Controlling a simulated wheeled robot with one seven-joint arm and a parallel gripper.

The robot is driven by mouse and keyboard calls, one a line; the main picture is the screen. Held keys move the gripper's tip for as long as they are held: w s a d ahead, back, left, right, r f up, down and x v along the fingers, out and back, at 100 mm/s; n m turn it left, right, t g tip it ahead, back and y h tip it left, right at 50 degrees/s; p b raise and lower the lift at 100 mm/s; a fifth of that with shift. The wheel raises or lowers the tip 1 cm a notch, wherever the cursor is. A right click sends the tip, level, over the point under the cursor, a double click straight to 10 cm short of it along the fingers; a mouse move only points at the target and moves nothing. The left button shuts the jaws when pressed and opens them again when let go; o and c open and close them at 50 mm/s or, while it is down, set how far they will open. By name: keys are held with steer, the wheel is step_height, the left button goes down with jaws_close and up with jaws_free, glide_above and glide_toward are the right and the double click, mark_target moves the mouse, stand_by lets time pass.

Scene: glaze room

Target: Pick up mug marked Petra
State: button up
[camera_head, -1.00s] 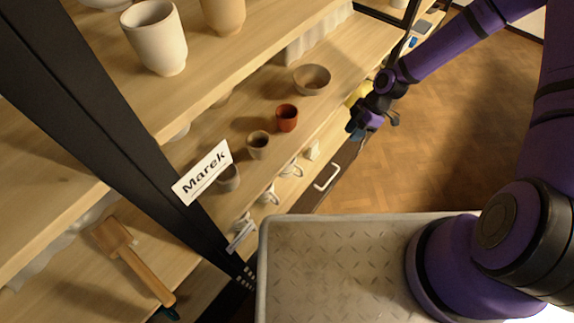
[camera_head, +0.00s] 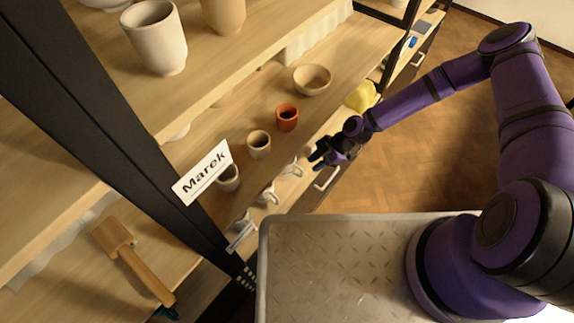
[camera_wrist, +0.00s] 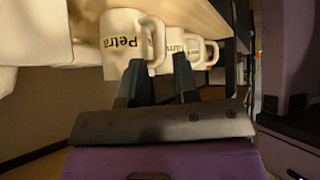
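A white mug marked Petra (camera_wrist: 118,42) is in the wrist view, with dark lettering on its side and its handle to the right. My gripper (camera_wrist: 161,80) is open, its two dark fingers pointing toward the mug's handle. The left fingertip overlaps the mug's lower edge in the picture; contact cannot be told. In the head view my gripper (camera_head: 318,158) is beside a row of white mugs below the shelf edge. The mug nearest it (camera_head: 291,168) shows no readable name there.
More lettered white mugs (camera_wrist: 176,42) stand behind Petra's in the wrist view. Above the row, a shelf holds a red cup (camera_head: 287,117), a tan cup (camera_head: 259,144) and a bowl (camera_head: 312,79).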

mark_target(290, 166)
steer(key=shift+x, duration=2.95)
steer(key=shift+w+d+f, duration=0.1)
jaws_close()
